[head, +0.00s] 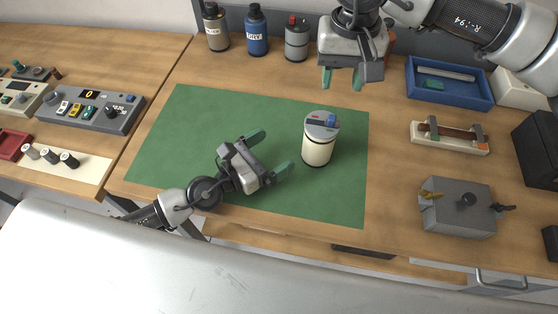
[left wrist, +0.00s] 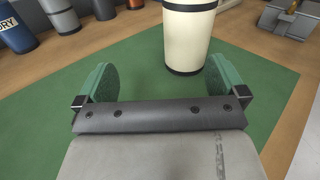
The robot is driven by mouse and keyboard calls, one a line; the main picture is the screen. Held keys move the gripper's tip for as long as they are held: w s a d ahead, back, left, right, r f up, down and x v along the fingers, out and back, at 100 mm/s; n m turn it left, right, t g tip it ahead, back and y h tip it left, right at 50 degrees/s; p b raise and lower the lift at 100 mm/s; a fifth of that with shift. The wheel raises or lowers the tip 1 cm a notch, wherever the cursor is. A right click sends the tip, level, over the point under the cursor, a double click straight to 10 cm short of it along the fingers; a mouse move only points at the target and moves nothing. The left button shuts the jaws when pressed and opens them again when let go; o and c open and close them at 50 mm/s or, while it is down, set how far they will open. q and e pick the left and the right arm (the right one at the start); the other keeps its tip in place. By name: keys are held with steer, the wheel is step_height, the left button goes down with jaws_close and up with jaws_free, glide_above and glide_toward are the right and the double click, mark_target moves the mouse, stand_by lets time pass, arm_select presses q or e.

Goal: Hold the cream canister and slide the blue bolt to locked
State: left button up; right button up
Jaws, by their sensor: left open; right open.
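The cream canister (head: 317,148) stands upright on the green mat (head: 190,130), right of the mat's middle. Its grey lid carries a small blue bolt (head: 331,120) and a dark strip. My left gripper (head: 272,152) is open and empty, to the left of the canister, with its green fingers pointing towards it. In the left wrist view the canister (left wrist: 188,38) stands ahead, beyond the fingertips and apart from them. My right gripper (head: 342,79) is open and empty, above and behind the canister, fingers pointing down.
Several bottles, including a blue one (head: 257,32), stand along the back left. A blue tray (head: 449,84), a fuse-like holder (head: 450,136) and a grey box (head: 458,208) are on the right. A control panel (head: 92,108) lies on the left table. The mat left of my left gripper is clear.

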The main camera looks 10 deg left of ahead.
mark_target(320, 141)
arm_select(q)
steer(key=shift+s+d+m+g+h, duration=0.4)
steer(key=shift+s+d+m+h, duration=0.1)
steer(key=shift+s+d, duration=0.6)
steer(key=shift+d, duration=0.3)
steer(key=x, duration=1)
steer(key=shift+w+d+f, duration=0.1)
steer(key=shift+w, duration=0.1)
steer(key=c, duration=1.1)
steer(key=shift+c, duration=0.2)
